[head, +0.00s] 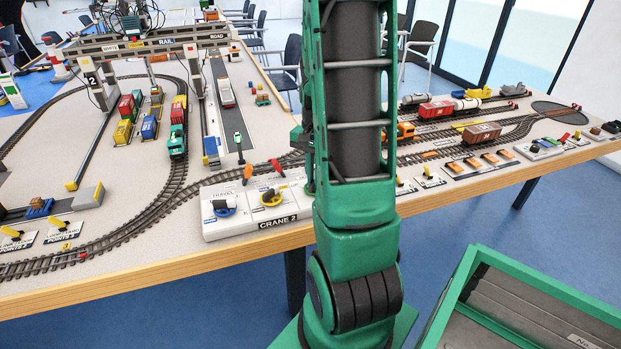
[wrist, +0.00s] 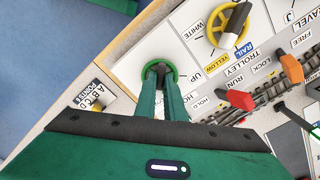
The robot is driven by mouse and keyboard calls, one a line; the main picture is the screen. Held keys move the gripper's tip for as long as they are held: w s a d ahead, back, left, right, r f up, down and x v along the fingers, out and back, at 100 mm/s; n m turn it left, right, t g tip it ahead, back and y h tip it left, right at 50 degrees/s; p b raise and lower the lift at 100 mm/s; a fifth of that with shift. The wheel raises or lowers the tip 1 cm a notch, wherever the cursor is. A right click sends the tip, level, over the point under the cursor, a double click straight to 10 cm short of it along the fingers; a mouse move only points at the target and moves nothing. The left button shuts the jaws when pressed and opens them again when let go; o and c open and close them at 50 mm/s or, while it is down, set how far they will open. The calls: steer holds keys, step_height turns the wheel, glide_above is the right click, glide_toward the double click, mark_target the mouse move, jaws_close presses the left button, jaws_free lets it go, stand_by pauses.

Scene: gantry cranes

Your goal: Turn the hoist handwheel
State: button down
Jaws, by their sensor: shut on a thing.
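The hoist handwheel is a green ring with a dark hub (wrist: 174,67) on a white panel in the wrist view, with the word UP beside it. My gripper (wrist: 160,76) reaches over it, its two green fingers shut on the handwheel near the hub. In the head view the arm hides the gripper and most of the handwheel. The white CRANE 2 panel (head: 231,230) stands at the table's front edge, partly behind the arm.
A yellow trolley wheel (wrist: 215,28), a red lever (wrist: 238,99) and an orange lever (wrist: 291,67) sit close to the handwheel. A blue wheel (head: 222,208) is at the panel's left. Model tracks (head: 177,197) run behind. A green-framed bin (head: 462,271) stands at the front right.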

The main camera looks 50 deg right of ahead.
steer(key=shift+w+a+n, duration=0.1)
steer(key=shift+w+n, duration=0.15)
steer(key=shift+n, duration=0.15)
steer(key=n, duration=0.3)
steer(key=shift+r+n, duration=0.1)
steer(key=shift+n, duration=0.3)
steer(key=n, duration=0.4)
steer(key=shift+n, duration=0.4)
steer(key=c, duration=1.9)
jaws_free()
steer(key=shift+o, duration=0.3)
steer(key=shift+s, duration=0.1)
